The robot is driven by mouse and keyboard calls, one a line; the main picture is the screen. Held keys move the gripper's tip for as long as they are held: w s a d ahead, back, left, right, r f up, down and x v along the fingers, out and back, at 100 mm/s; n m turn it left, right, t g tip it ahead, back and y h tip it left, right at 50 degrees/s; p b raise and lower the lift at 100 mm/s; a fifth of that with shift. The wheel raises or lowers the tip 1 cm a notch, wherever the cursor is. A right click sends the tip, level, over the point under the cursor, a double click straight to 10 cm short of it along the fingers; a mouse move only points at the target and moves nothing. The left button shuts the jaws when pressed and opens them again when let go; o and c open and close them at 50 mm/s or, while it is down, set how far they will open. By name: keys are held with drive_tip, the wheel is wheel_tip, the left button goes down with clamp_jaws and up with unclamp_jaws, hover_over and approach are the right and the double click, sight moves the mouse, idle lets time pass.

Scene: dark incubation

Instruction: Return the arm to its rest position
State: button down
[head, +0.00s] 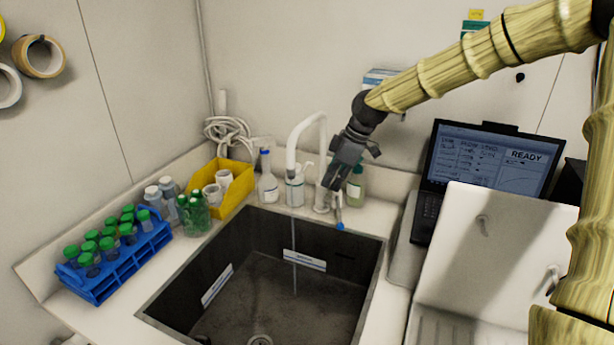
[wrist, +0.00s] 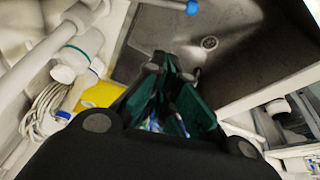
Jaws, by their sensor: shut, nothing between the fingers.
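My arm reaches in from the upper right in the head view, its links covered in a tan, bamboo-like sleeve. My gripper (head: 333,183) is dark and points down beside the white tap (head: 296,140) behind the sink. It is shut and empty. Whether it touches the tap's blue-tipped lever (head: 340,225) cannot be told. In the wrist view, my gripper (wrist: 172,85) shows dark fingers with green pads, close together over the sink area. The blue lever tip (wrist: 192,8) shows at the top there, apart from the fingers.
The dark sink (head: 265,280) has a thin pale line, apparently water, below the spout. Left are a blue rack (head: 118,270) of green-capped tubes and a yellow bin (head: 237,190). Bottles (head: 267,185) stand behind the sink. Right are a laptop (head: 490,160) and a white panel (head: 500,240).

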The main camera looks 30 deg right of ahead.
idle(0.4)
wheel_tip(320, 180, down, 10)
drive_tip(key=p, duration=0.2)
drive_tip(key=shift+a+f, duration=0.15)
drive_tip(key=shift+f, duration=0.05)
idle(0.7)
drive_tip(key=shift+w, duration=0.1)
